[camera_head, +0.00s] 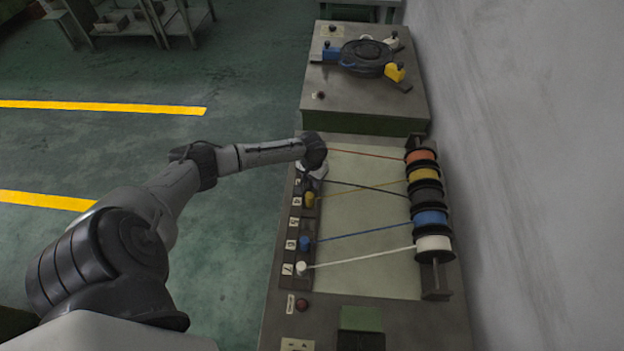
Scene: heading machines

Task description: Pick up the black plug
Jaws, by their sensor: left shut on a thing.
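My left arm reaches in from the left, and its gripper (311,177) is at the upper end of the plug row on the near bench. The gripper is shut at the end of the black cable (365,187), which runs to the dark spool (427,194). The black plug itself is mostly hidden by the gripper and wrist; I cannot tell whether it is still seated in the row. The yellow plug (309,200) stands just below the gripper. My right gripper is not in view.
A blue plug (304,243) and a white plug (301,268) stand lower in the row, their cables running to the blue spool (430,217) and white spool (433,243). An orange cable (370,152) passes near my wrist. A wall (530,170) stands on the right.

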